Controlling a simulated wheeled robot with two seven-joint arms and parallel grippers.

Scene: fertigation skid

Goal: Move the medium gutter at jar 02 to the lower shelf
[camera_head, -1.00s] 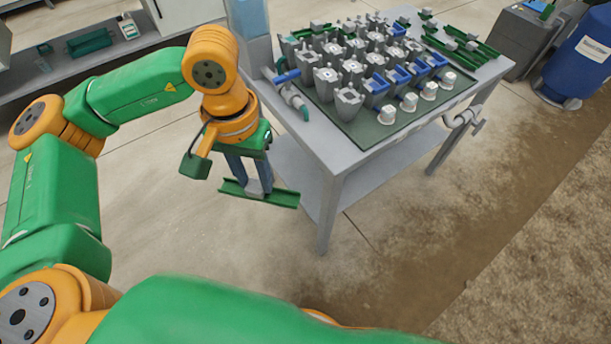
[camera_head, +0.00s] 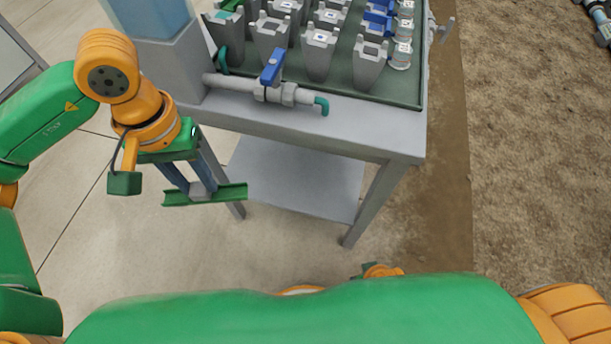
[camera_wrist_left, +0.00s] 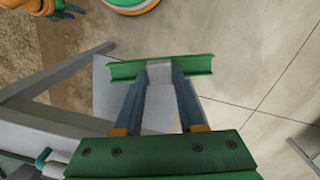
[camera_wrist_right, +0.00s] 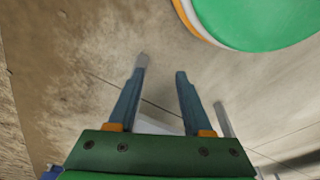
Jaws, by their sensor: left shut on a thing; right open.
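A green gutter (camera_head: 228,194) with a grey block at its middle is held in my left gripper (camera_head: 196,188), beside the table's left side. My left gripper is shut on the grey block; the gutter also shows across the fingertips in the left wrist view (camera_wrist_left: 200,65). The lower shelf (camera_head: 295,182) is a pale plate under the table, to the right of the gutter. The gutter's right end appears close to the shelf's left edge in the head view; I cannot tell the depth between them. My right gripper (camera_wrist_right: 161,82) is open and empty above the floor in the right wrist view.
The table top (camera_head: 300,124) overhangs the shelf, with table legs (camera_head: 375,205) at its corners. A pipe with a blue-handled valve (camera_head: 271,72) lies along the near edge. Several grey jars (camera_head: 318,52) stand on a dark green mat. The floor left of the table is clear.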

